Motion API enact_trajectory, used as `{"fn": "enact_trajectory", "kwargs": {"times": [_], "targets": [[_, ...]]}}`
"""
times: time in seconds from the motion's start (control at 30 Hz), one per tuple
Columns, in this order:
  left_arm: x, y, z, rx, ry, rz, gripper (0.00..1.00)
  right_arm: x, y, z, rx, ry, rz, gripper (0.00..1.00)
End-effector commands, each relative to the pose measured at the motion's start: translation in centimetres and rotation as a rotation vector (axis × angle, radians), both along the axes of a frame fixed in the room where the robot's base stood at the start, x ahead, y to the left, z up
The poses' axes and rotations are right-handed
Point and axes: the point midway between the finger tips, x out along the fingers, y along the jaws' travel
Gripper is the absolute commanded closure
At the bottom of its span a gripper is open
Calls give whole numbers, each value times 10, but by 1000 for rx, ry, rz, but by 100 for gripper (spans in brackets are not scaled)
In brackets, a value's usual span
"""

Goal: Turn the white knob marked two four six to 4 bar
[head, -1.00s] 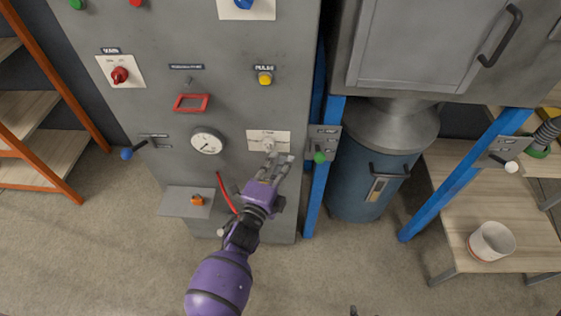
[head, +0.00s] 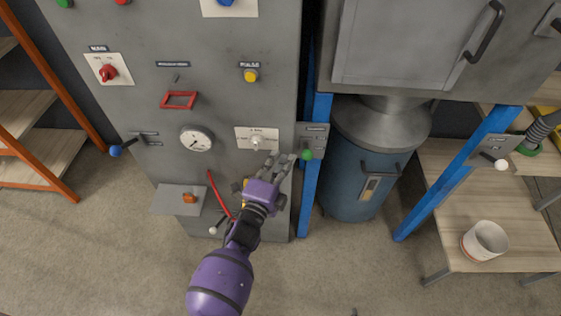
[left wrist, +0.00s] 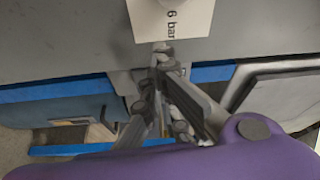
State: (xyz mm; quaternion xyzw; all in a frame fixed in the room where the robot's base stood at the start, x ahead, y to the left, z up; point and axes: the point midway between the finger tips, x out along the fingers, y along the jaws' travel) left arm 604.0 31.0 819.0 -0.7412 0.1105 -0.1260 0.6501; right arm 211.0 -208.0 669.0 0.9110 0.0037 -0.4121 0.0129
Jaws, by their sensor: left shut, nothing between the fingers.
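The white knob (head: 257,143) sits on a white marked plate (head: 244,132) on the grey panel, right of the dial gauge. Its setting is too small to read. My left gripper (head: 280,159) is shut and empty, just below and to the right of the knob, apart from it. In the left wrist view the shut fingers (left wrist: 162,58) are below the plate (left wrist: 190,20), whose "6 bar" mark is readable. The knob is cut off at the top edge there. My right gripper is not in view.
A round gauge (head: 196,139) is left of the plate. A green-knobbed lever (head: 306,154) on a blue post is close to my gripper's right. A blue drum (head: 366,180) stands right.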

Motion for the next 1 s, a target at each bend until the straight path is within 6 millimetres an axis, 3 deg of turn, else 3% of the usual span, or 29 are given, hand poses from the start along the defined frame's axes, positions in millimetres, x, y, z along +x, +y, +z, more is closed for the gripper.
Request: {"fn": "enact_trajectory", "kwargs": {"times": [0.03, 0.3, 0.5, 1.0], "targets": [[1, 0, -1, 1, 1, 0, 100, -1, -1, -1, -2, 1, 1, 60], [-62, 23, -3, 2, 4, 2, 100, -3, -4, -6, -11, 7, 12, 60], [-87, 31, -1, 3, 1, 0, 100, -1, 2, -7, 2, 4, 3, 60], [-92, 37, -5, -72, 48, 13, 100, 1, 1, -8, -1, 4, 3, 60]]}}
